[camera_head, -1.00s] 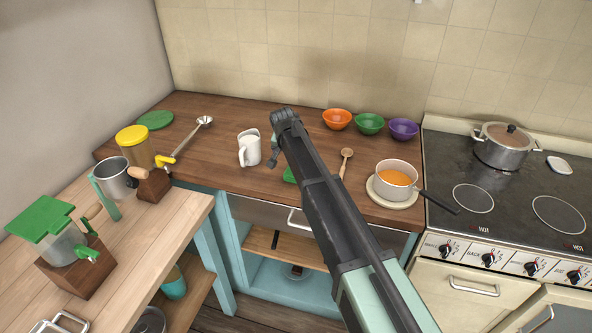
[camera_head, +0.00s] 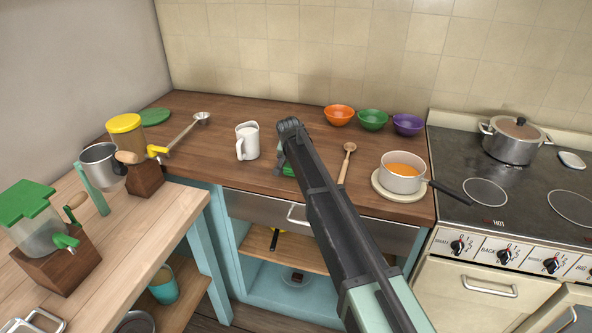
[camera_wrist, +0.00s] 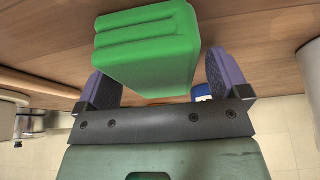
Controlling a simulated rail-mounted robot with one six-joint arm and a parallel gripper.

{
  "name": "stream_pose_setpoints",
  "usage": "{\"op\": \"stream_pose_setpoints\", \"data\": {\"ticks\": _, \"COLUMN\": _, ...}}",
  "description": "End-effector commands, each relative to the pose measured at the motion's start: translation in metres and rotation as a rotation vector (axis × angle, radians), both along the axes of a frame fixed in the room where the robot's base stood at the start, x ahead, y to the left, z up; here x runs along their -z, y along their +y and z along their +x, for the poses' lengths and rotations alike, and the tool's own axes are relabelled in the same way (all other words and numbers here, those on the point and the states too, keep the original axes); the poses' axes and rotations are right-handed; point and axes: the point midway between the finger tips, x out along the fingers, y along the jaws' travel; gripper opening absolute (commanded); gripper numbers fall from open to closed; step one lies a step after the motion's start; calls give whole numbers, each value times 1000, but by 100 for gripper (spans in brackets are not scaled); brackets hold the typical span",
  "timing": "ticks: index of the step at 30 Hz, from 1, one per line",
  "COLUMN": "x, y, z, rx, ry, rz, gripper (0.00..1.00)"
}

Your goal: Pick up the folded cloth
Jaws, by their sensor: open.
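The folded cloth is a green block with rounded layered folds. In the wrist view the folded cloth (camera_wrist: 148,48) sits between the two purple fingers of my gripper (camera_wrist: 160,80). In the head view only a small green part of the cloth (camera_head: 288,171) shows on the brown worktop, beside my arm, which hides the rest. My gripper is mostly hidden behind my wrist in the head view.
A white jug (camera_head: 247,142) stands left of the cloth. A wooden spoon (camera_head: 346,162) and a saucepan of orange soup (camera_head: 402,172) are to the right. Orange, green and purple bowls (camera_head: 372,119) line the back. The stove (camera_head: 470,170) is at the right.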

Motion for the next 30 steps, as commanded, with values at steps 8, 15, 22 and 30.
{"op": "stream_pose_setpoints", "data": {"ticks": 8, "x": 0, "y": 0, "z": 0, "rx": 0, "ry": 0, "rz": 0, "gripper": 94}}
{"op": "stream_pose_setpoints", "data": {"ticks": 15, "x": 0, "y": 0, "z": 0, "rx": 0, "ry": 0, "rz": 0, "gripper": 64}}
{"op": "stream_pose_setpoints", "data": {"ticks": 22, "x": 0, "y": 0, "z": 0, "rx": 0, "ry": 0, "rz": 0, "gripper": 37}}
{"op": "stream_pose_setpoints", "data": {"ticks": 30, "x": -6, "y": 0, "z": 0, "rx": 0, "ry": 0, "rz": 0, "gripper": 36}}
